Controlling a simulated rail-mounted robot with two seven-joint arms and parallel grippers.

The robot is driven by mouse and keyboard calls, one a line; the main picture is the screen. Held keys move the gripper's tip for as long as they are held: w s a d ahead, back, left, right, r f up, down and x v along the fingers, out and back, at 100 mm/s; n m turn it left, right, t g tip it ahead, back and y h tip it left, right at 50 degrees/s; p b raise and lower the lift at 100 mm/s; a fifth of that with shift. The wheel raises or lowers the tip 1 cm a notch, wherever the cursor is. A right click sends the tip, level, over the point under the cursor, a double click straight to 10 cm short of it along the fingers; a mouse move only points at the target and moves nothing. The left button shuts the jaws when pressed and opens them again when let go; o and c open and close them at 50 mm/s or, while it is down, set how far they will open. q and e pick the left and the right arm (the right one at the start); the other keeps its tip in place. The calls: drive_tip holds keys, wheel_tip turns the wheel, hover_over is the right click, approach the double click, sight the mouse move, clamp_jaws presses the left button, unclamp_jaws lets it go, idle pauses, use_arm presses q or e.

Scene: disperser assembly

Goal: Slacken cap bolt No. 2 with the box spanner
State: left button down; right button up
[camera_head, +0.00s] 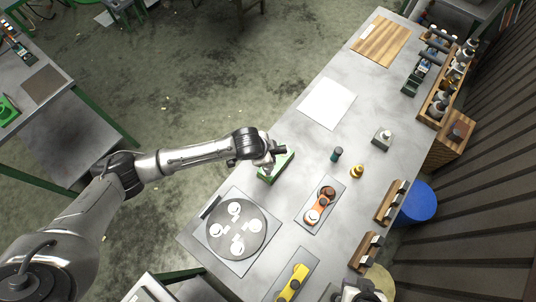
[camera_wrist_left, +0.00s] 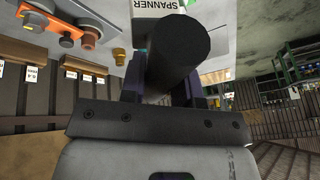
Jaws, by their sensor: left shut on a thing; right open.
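My left gripper (camera_head: 276,153) is over the green spanner holder (camera_head: 275,168). In the left wrist view it is shut on a thick dark cylindrical handle, apparently the box spanner (camera_wrist_left: 178,50). The holder's white face, lettered "SPANNER" (camera_wrist_left: 160,8), shows just beyond the handle. My right gripper (camera_head: 362,292) is open at the bottom edge and partly cut off. A round grey disc (camera_head: 228,229) with several white round parts lies on a square plate at the table's near left. I cannot tell which part, if any, is cap bolt No. 2.
An orange part (camera_head: 313,215) with round fittings sits on a grey plate right of the disc. A yellow part (camera_head: 292,283) lies nearer. A dark green cylinder (camera_head: 337,153) and a brass piece (camera_head: 356,171) stand mid-table. Wooden racks (camera_head: 391,203) line the right edge.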

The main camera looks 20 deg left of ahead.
use_arm(q)
drive_tip(key=m+b, duration=0.1)
drive_tip(key=m+h+b, duration=0.1)
drive_tip(key=b, duration=0.1)
drive_tip(key=shift+w+f+m+g, duration=0.1)
drive_tip(key=shift+f+m+g, duration=0.3)
drive_tip(key=shift+r+m+b, duration=0.1)
drive_tip(key=shift+m+b, duration=0.3)
drive_tip(key=shift+b, duration=0.05)
drive_tip(key=shift+r+m+g+h+p, duration=0.2)
drive_tip(key=shift+m+g+h+p, duration=0.1)
drive_tip(key=shift+m+p, duration=0.2)
drive_tip(key=shift+f+m, duration=0.1)
drive_tip(key=shift+m, duration=0.4)
drive_tip(key=m, duration=0.1)
drive_tip(key=m+g+b, duration=0.1)
drive_tip(key=m, duration=0.1)
drive_tip(key=shift+f+g+h, duration=0.25)
drive_tip(key=shift+g+h, duration=0.05)
drive_tip(key=shift+h, duration=0.1)
drive_tip(key=m+g+b, duration=0.1)
drive_tip(key=m+b, duration=0.1)
drive_tip(key=m, duration=0.1)
drive_tip(key=shift+f+m, duration=0.15)
drive_tip(key=shift+m, duration=0.25)
drive_tip(key=shift+m+g, duration=0.4)
